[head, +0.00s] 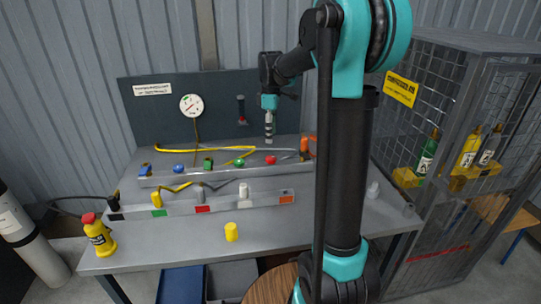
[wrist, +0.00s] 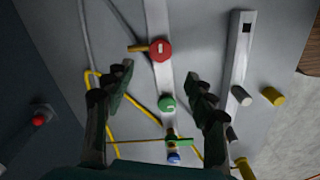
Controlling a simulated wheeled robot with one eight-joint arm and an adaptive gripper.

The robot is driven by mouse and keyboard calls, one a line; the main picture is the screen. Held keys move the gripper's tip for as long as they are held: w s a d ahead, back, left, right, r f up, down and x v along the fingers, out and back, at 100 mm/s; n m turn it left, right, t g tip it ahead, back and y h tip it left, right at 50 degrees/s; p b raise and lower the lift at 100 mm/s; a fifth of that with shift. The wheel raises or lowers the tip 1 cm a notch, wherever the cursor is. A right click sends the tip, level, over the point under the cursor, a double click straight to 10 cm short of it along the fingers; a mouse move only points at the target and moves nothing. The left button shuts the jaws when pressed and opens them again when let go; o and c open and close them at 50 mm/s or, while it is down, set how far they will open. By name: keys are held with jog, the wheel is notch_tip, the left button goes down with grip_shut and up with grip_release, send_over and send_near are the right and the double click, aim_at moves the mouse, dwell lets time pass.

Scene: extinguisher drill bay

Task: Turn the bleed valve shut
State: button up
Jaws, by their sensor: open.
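A row of small valves and knobs sits on a raised grey rail (head: 222,173) at the back of the bench. It holds a red knob (head: 271,160), a green knob (head: 239,162), a green fitting (head: 208,163) and a blue knob (head: 178,168). No readable label tells me which is the bleed valve. My gripper (head: 269,138) points down above the rail's right part. In the wrist view its open, empty fingers (wrist: 157,85) straddle the rail, with the red knob (wrist: 160,50) and the green knob (wrist: 166,103) between and beyond them. No contact is visible.
A yellow hose (head: 197,148) runs behind the knobs. A pressure gauge (head: 191,106) hangs on the dark back panel. A front rail (head: 180,210) carries several coloured parts. A mesh cage (head: 460,110) is at right.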

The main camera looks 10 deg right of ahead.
aim_at(271, 157)
notch_tip(271, 157, down, 10)
dwell(0.4)
jog(key=shift+c, duration=0.6)
jog(key=c, duration=1)
jog(key=shift+c, duration=0.2)
